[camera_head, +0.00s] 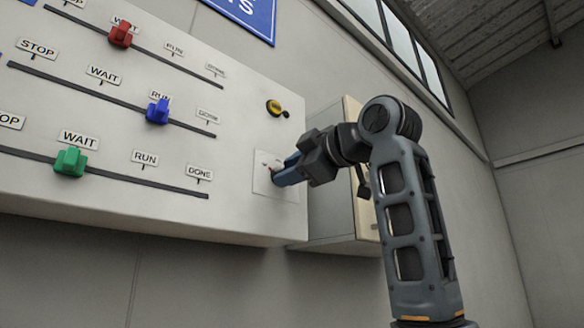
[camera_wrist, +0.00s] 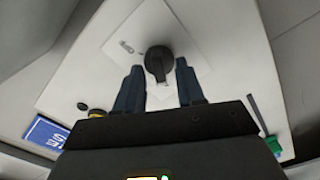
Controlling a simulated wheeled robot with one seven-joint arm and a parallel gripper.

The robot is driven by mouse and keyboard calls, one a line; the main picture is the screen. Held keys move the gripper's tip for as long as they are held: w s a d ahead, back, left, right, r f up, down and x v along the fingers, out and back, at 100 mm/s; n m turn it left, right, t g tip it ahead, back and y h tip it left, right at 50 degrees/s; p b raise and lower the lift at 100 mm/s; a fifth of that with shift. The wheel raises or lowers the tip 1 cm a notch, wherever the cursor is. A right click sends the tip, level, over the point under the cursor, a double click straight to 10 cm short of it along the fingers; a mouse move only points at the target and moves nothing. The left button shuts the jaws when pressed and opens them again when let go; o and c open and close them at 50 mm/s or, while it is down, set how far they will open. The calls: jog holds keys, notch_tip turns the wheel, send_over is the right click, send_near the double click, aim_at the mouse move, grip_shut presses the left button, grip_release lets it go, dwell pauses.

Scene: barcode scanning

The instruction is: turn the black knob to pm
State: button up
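The black knob (camera_wrist: 157,62) is round with a raised grip bar and sits on a light square plate (camera_wrist: 185,32), which also shows in the head view (camera_head: 262,186). A small label (camera_wrist: 126,47) lies beside the knob, too small to read. My gripper (camera_wrist: 159,67) is open, with one dark finger on each side of the knob in the wrist view. I cannot tell whether the fingers touch it. In the head view my gripper (camera_head: 281,179) is at the plate and hides the knob.
Red (camera_head: 121,34), blue (camera_head: 158,111) and green (camera_head: 70,162) sliders sit on labelled tracks to the left. A wall box (camera_head: 335,205) stands right behind my arm.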

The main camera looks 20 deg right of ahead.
jog(key=shift+c, duration=0.3)
grip_shut()
jog(key=shift+m, duration=0.4)
jog(key=m, duration=1)
jog(key=shift+d+r+m, duration=0.1)
jog(key=shift+m, duration=0.3)
dwell(0.3)
jog(key=shift+o, duration=0.3)
grip_release()
